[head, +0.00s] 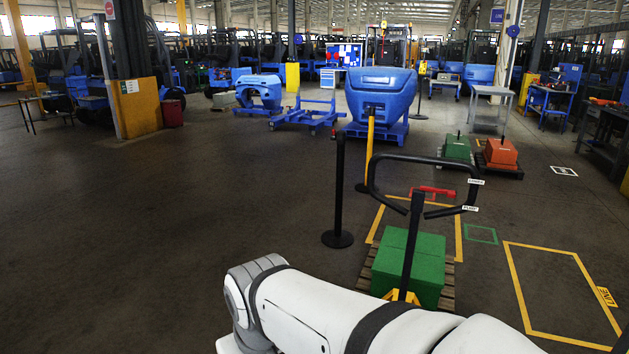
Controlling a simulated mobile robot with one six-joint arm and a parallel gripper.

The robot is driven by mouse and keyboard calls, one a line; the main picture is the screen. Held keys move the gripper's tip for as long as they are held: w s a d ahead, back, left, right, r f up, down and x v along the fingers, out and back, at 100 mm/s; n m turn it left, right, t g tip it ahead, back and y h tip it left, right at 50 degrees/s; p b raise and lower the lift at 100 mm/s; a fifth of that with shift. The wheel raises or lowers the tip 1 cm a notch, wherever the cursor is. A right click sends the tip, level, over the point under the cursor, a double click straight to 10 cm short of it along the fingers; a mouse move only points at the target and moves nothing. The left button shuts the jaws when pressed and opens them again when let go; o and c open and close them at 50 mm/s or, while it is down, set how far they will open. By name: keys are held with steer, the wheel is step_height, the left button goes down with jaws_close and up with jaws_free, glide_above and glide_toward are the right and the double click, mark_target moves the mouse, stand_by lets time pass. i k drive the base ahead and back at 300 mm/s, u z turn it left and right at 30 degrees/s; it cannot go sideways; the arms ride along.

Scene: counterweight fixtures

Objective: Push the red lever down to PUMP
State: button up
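The red lever (433,191) sits inside the black loop handle (425,160) of a pallet jack, right of centre. It lies roughly level, between two white labels on the handle's right side. The lower label (470,208) appears to read PUMP; the upper label (476,181) is too small to read surely. The lever is a little above the PUMP label's height. My white arm crosses the bottom of the head view, nearer than the handle and apart from it in the picture. My gripper is not in view.
A green block (410,262) stands on a wooden pallet behind the handle's black shaft. A black post (338,190) stands left of the handle. Yellow floor lines (545,250) mark an empty bay at right. The floor at left is clear.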

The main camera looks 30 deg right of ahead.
mark_target(449, 194)
steer(key=z, duration=0.55)
steer(key=i, duration=1.05)
steer(key=z, duration=0.85)
